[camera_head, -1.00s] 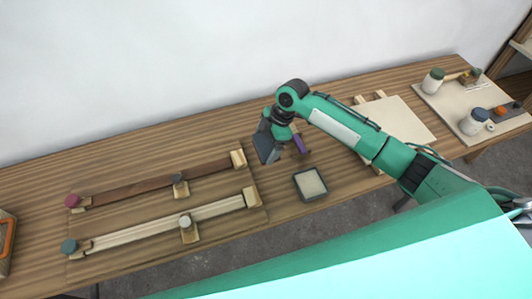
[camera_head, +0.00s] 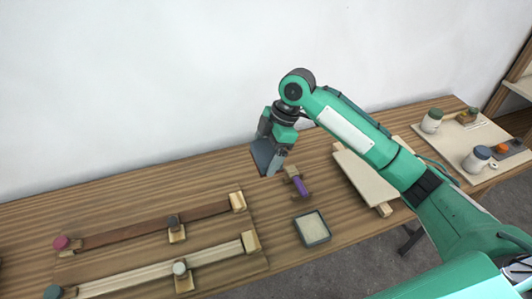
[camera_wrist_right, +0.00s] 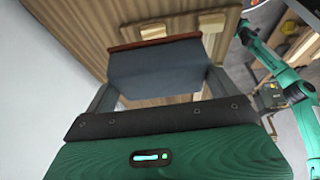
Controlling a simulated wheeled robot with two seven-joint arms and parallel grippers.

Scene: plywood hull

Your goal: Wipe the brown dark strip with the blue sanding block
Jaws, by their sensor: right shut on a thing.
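My right gripper (camera_head: 268,160) is shut on the blue sanding block (camera_head: 263,156), which looks dark blue-grey. It holds the block tilted, raised above the table, right of the strips. In the right wrist view the block (camera_wrist_right: 158,72) sits between the fingers and shows a reddish-brown edge on its far side. The brown dark strip (camera_head: 150,223) lies on the table at the left, between pale end blocks, with a dark-knobbed clamp at its middle. The block is apart from it. In the right wrist view, what looks like my left arm is small at the right; its jaws are unclear.
A pale strip (camera_head: 130,279) lies in front of the dark one, with a grey-knobbed clamp (camera_head: 181,271). A purple-banded wooden piece (camera_head: 300,186) and a square tray (camera_head: 325,239) with a pale pad are below the gripper. A pale board (camera_head: 366,181) and jars (camera_head: 432,121) stand right.

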